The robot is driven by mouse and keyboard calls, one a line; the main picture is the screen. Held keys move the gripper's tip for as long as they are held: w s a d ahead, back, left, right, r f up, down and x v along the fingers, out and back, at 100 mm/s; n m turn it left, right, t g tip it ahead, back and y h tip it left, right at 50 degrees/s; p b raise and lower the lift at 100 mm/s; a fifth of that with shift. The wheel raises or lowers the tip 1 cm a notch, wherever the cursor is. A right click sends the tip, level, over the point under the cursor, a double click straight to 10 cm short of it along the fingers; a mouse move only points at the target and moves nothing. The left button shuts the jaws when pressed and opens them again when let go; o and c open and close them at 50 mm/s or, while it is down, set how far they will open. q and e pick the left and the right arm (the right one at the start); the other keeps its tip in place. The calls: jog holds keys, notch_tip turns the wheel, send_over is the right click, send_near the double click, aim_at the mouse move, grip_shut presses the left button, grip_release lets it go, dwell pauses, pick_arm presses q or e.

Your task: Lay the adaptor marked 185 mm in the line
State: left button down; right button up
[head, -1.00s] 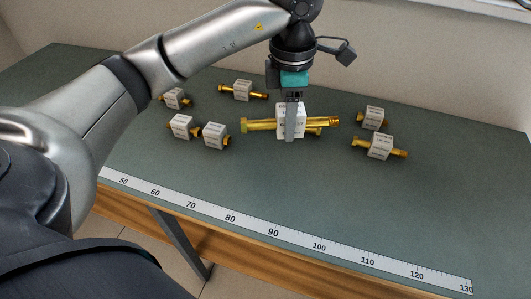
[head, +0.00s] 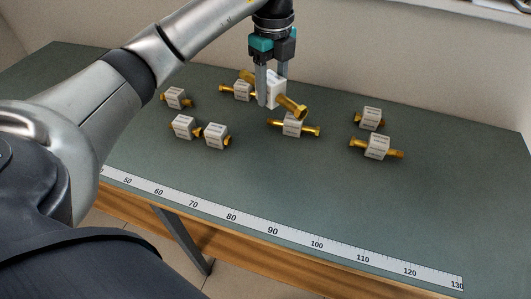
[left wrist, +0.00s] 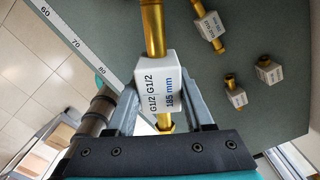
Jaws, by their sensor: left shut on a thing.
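My left gripper (head: 272,97) is shut on a brass adaptor with a white block (head: 270,88), held in the air above the bench. In the left wrist view the block (left wrist: 157,85) reads "G1/2 G1/2" and "185 mm", and sits between the two fingers (left wrist: 160,108). In the head view the adaptor lies slantwise, one brass end (head: 294,106) pointing to the lower right. A printed scale strip (head: 230,217) runs along the bench's front edge. My right gripper is not in view.
Another adaptor (head: 292,126) lies on the green bench (head: 330,190) just below the held one. Several more lie at the left, such as one (head: 216,135), and two at the right (head: 370,118) (head: 377,147). The bench between these and the scale is clear. A wall stands behind.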

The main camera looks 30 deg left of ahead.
aim_at(267, 156)
pick_arm(q)
jog(key=n, duration=0.1)
jog(key=a+n, duration=0.1)
jog(key=n, duration=0.3)
jog(key=shift+w+a+r, duration=0.15)
jog(key=shift+w+r, duration=0.15)
jog(key=shift+f+n, duration=0.2)
jog(key=shift+n, duration=0.2)
notch_tip(267, 156, down, 20)
jog(key=shift+r+b, duration=0.2)
jog(key=shift+b, duration=1.05)
jog(key=shift+f, duration=0.2)
jog(key=shift+c, duration=1.4)
grip_release()
notch_tip(267, 156, up, 12)
jog(key=p, duration=0.1)
jog(key=shift+r+p, duration=0.2)
jog(key=shift+p, duration=0.2)
jog(key=shift+s, duration=0.1)
